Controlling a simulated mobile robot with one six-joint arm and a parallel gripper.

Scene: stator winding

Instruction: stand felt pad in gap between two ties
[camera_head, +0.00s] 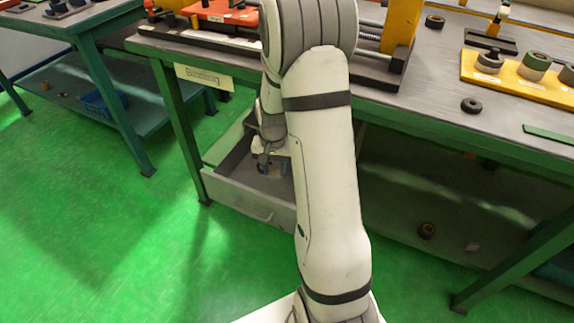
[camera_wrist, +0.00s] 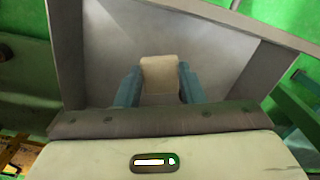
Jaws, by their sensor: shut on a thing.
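A cream felt pad (camera_wrist: 160,75) sits between the two teal fingers of my gripper (camera_wrist: 159,80) in the wrist view. The fingers are shut on it from left and right, over the grey inside of an open drawer. In the head view my gripper (camera_head: 272,168) points down into that drawer (camera_head: 245,200), partly behind my own arm. The pad cannot be made out in the head view. I cannot tell whether the pad touches the drawer floor. The two ties and the gap between them cannot be made out in either view.
The drawer's walls stand close around my gripper. Above it is the workbench (camera_head: 440,105) with a "Bending" label (camera_head: 205,77), a yellow upright (camera_head: 402,30), a black ring (camera_head: 471,105) and a yellow board (camera_head: 515,82) with spools. Another bench (camera_head: 75,25) stands at left, with open green floor between.

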